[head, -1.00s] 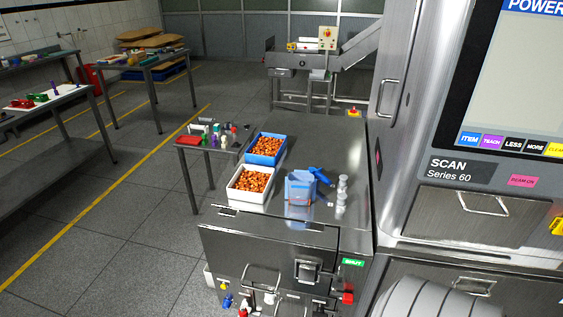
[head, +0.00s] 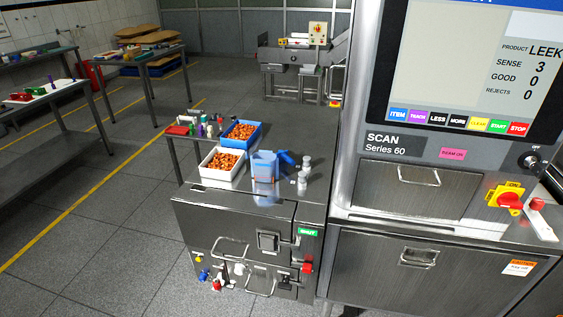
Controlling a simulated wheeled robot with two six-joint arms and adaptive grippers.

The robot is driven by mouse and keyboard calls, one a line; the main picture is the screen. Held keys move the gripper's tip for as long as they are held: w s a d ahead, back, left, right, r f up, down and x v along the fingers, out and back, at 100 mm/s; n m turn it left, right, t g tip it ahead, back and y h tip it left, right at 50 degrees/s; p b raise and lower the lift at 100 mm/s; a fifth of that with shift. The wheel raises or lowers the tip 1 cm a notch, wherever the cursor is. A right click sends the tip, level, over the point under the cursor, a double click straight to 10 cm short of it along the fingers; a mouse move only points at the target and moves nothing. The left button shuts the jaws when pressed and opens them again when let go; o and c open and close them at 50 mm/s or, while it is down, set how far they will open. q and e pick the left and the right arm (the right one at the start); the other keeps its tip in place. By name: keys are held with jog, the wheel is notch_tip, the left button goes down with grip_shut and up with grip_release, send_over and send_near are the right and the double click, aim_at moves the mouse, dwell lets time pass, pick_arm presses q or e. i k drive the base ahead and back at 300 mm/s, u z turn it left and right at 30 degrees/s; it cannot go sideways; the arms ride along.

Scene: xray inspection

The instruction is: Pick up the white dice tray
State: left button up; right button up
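The white dice tray (head: 215,175) stands on the left part of the steel counter (head: 290,208) in the head view. It is filled with orange diced pieces. A blue tray (head: 242,147) with similar orange pieces stands just behind it to the right. Neither of my grippers is in view, so their state and distance to the tray do not show.
A translucent blue container (head: 264,170) and several small white pots (head: 302,184) stand right of the tray. A large steel scanner (head: 412,185) with a screen rises at the right. Open floor lies left.

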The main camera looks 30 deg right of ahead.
aim_at(223, 164)
jog(key=z, duration=1)
jog(key=i, duration=0.35)
